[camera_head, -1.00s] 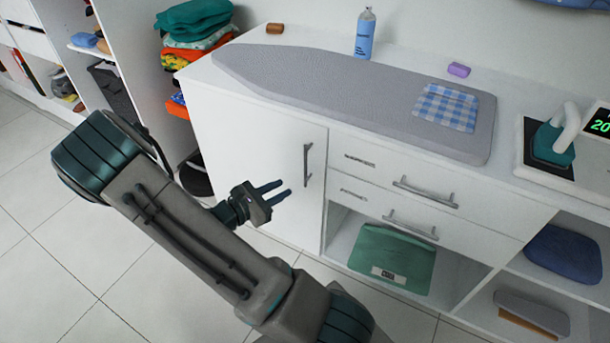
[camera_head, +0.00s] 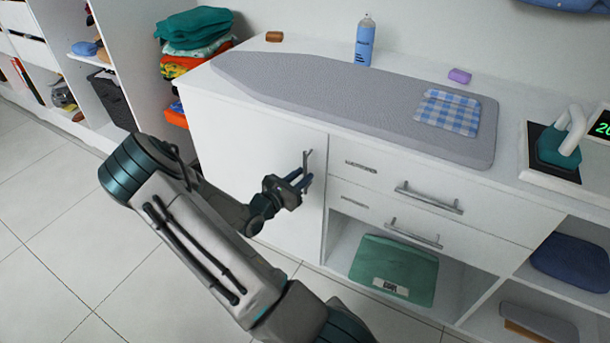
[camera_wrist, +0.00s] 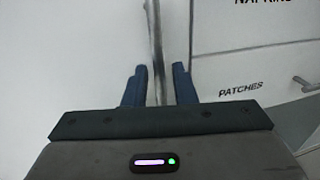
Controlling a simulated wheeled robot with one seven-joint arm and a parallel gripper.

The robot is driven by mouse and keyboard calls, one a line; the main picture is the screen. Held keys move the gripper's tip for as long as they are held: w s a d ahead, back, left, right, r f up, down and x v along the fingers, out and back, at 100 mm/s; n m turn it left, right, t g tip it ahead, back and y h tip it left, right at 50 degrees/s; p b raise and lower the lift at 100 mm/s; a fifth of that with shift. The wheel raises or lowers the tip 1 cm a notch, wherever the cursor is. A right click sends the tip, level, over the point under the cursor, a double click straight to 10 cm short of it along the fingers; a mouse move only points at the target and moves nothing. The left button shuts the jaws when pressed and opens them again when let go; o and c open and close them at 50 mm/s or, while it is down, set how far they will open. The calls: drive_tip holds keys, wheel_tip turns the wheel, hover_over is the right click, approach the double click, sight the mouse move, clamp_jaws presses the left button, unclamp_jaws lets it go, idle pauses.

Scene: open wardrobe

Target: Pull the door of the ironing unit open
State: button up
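The ironing unit's white door (camera_head: 240,165) is shut, left of the drawers. Its vertical metal bar handle (camera_head: 307,165) is near the door's right edge. My gripper (camera_head: 305,181) is at the handle's lower part. In the wrist view, my gripper (camera_wrist: 160,85) has its two blue fingers apart, one on each side of the door handle (camera_wrist: 156,45). Small gaps show between the handle and the fingers. The handle's lower end is hidden behind the gripper body.
Two drawers (camera_head: 390,205) with bar handles are right of the door. Below them an open shelf holds a green bag (camera_head: 392,270). An ironing board (camera_head: 350,100) lies on the unit top. Tiled floor (camera_head: 70,215) in front of the door is clear.

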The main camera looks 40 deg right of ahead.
drive_tip(key=shift+w+d, duration=0.2)
drive_tip(key=shift+d, duration=0.75)
clamp_jaws()
